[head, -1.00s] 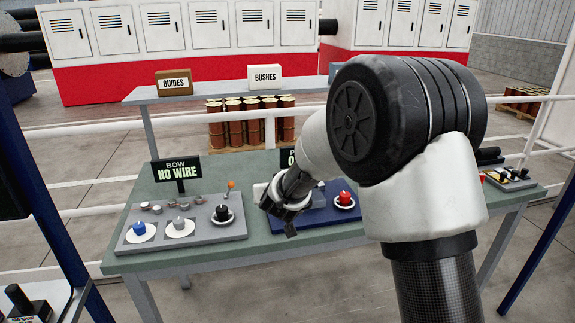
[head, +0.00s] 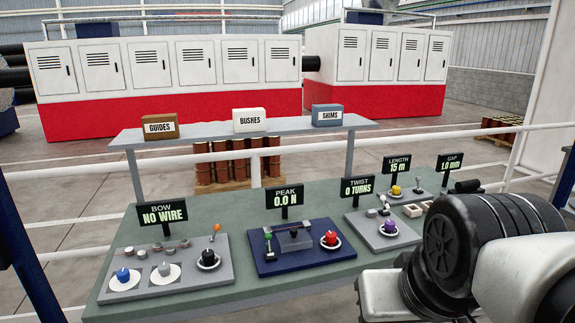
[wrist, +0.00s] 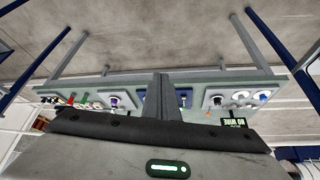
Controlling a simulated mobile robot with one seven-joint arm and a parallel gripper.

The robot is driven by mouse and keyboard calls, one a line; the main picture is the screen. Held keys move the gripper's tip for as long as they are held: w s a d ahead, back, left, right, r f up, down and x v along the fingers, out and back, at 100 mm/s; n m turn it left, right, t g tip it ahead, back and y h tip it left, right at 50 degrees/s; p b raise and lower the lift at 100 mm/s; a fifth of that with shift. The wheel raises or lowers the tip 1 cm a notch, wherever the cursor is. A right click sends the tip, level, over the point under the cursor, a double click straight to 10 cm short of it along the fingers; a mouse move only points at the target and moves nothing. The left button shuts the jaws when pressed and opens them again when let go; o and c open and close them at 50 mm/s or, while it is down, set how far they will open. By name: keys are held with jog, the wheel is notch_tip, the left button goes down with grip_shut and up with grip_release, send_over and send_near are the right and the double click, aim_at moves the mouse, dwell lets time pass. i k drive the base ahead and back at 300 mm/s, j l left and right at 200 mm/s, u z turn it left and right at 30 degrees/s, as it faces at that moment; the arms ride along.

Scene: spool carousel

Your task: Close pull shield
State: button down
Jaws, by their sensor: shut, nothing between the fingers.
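The blue pull station (head: 300,258) sits mid-table under a sign (head: 285,197) reading PEAK 0.0 N. In the head view my arm (head: 470,255) is at the lower right and the gripper is out of frame.
To the left is a grey BOW panel (head: 190,275) with blue, grey and black knobs. To the right is a TWIST panel (head: 375,238) with a purple button. A shelf (head: 200,130) with labelled boxes and a white rail stand behind. Space above the blue station is clear.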

aim_at(293, 231)
jog(key=i, duration=0.55)
jog(key=i+l, duration=0.15)
jog(key=i, duration=0.4)
